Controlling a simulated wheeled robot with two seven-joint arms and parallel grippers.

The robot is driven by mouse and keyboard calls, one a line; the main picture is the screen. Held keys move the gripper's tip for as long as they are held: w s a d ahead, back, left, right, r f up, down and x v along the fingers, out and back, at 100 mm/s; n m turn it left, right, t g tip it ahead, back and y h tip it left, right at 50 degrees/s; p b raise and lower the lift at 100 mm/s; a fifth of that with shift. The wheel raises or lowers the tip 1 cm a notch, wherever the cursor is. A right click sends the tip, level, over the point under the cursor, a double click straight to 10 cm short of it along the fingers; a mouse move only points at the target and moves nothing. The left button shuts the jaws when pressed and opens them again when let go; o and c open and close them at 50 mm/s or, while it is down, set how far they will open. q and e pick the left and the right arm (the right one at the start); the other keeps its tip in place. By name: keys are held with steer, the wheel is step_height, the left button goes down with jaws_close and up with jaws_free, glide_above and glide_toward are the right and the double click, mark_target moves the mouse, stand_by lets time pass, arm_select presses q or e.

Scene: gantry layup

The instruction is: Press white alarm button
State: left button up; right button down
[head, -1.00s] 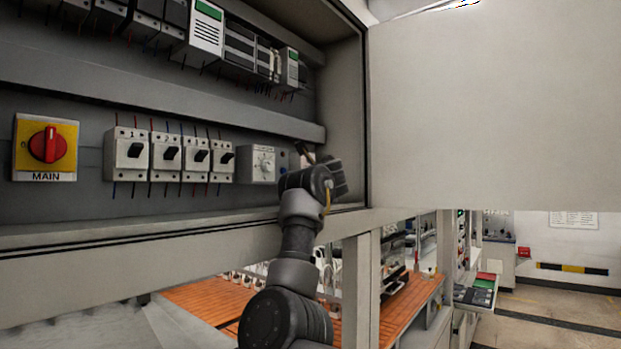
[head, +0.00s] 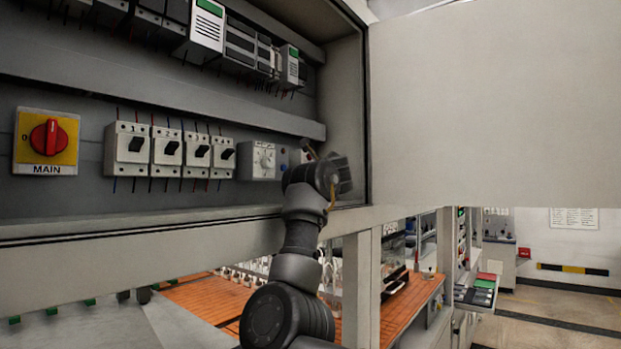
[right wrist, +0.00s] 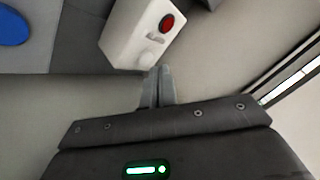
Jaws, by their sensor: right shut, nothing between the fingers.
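A small white box (right wrist: 135,28) in the right wrist view carries a red round lamp (right wrist: 168,24), a small label and a pale round button (right wrist: 152,58) at its lower end. My right gripper (right wrist: 158,72) is shut and empty, with its fingertips just below the pale button. I cannot tell whether they touch it. In the head view the right gripper (head: 309,150) is at the right end of the cabinet's lower row, in front of the white box (head: 297,157), which is mostly hidden there. My left gripper is not in view.
Left of it in the cabinet are a dial unit (head: 264,160), several breakers (head: 166,150) and a red main switch (head: 48,137). The cabinet's side wall (head: 343,115) and open door (head: 490,105) are close on the right. A blue round part (right wrist: 12,25) shows in the wrist view.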

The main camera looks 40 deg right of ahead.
steer(key=shift+s, duration=0.1)
steer(key=shift+s+d+f+b, duration=0.1)
steer(key=shift+s+d+b, duration=0.1)
steer(key=shift+s+b, duration=0.2)
steer(key=shift+s+d+b, duration=0.3)
steer(key=shift+s+b, duration=0.3)
steer(key=shift+s, duration=0.4)
steer(key=shift+s+d+b, duration=0.25)
steer(key=shift+s+b, duration=0.3)
steer(key=shift+s, duration=0.4)
steer(key=shift+d, duration=0.1)
